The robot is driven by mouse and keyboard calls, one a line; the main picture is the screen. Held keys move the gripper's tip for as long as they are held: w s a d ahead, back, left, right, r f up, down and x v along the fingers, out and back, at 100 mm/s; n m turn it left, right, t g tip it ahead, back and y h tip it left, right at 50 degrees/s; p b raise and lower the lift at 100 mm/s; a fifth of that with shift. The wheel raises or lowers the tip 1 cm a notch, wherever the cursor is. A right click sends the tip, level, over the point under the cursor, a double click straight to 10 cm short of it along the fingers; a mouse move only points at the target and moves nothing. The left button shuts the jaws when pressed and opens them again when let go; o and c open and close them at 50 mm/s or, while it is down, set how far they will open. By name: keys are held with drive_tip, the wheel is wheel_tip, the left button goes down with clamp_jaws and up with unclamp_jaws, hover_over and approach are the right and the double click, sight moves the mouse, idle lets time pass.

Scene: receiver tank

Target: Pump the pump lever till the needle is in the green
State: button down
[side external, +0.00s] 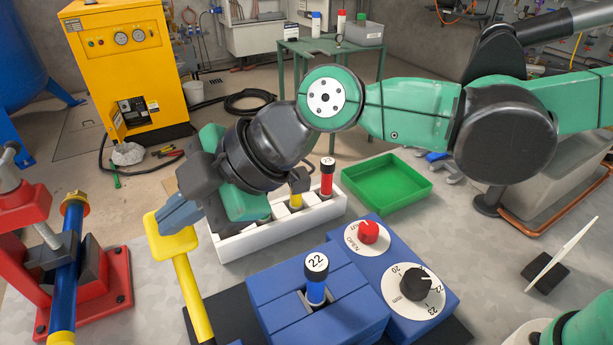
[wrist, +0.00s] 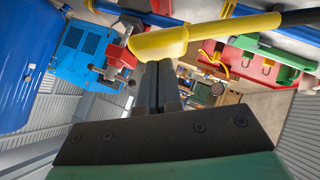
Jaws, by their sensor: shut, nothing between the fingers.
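The pump lever is most likely the yellow bar with a broad flat end (side external: 172,237) at the lower left; its shaft slopes down toward the bottom edge. It also crosses the top of the wrist view (wrist: 165,44), where its shaft turns dark at the right. My gripper (side external: 170,216) is shut and empty, with its fingers at the upper side of the flat end. In the wrist view my gripper's fingertips (wrist: 160,66) reach the yellow end's edge; I cannot tell whether they touch. No gauge needle with a green zone is readable.
A red clamp stand (side external: 85,285) with a blue tube is left of the lever. A blue block (side external: 310,300) with a 22-marked plug and knobs is at the right. A white rack (side external: 270,238) is behind, beside a green tray (side external: 388,184). A yellow machine (side external: 125,65) stands farther back.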

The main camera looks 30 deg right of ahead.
drive_tip(key=shift+w+f, duration=0.4)
drive_tip(key=w+f+m+g, duration=0.2)
drive_tip(key=w+f+g, duration=0.1)
drive_tip(key=f, duration=0.5)
drive_tip(key=shift+w+g, duration=0.35)
drive_tip(key=shift+g, duration=0.25)
drive_tip(key=d+r, duration=0.7)
drive_tip(key=r, duration=0.4)
drive_tip(key=shift+s+r, duration=0.25)
drive_tip(key=shift+s, duration=0.15)
